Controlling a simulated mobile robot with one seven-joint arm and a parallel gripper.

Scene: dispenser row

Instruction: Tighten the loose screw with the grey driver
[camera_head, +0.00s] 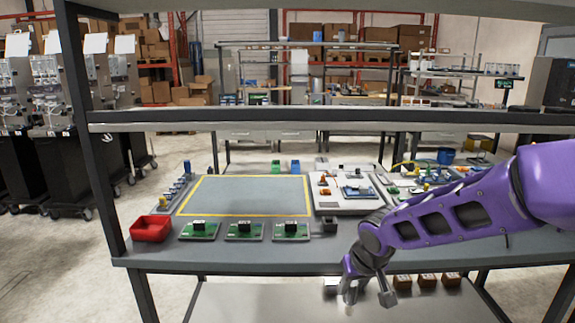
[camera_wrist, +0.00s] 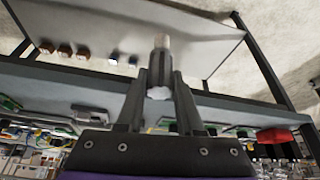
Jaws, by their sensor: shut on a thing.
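My gripper (camera_head: 368,298) hangs in front of the workbench's front edge, low and right of centre in the head view. In the wrist view my gripper (camera_wrist: 160,75) is shut on a small upright piece with a pale end (camera_wrist: 161,42); the fingers hide most of it. I cannot tell for sure that it is the grey driver. Three green boards with black parts lie in a row near the front edge: left board (camera_head: 200,230), middle board (camera_head: 245,231), right board (camera_head: 291,231). No loose screw can be made out at this size.
A red bin (camera_head: 151,228) stands left of the boards, a dark block (camera_head: 330,224) to their right. Behind lie a yellow-bordered mat (camera_head: 245,195), mostly clear, and a pale tray (camera_head: 345,204) with parts. Small brown boxes (camera_head: 427,280) sit on the lower shelf. A shelf bar (camera_head: 300,119) crosses above.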

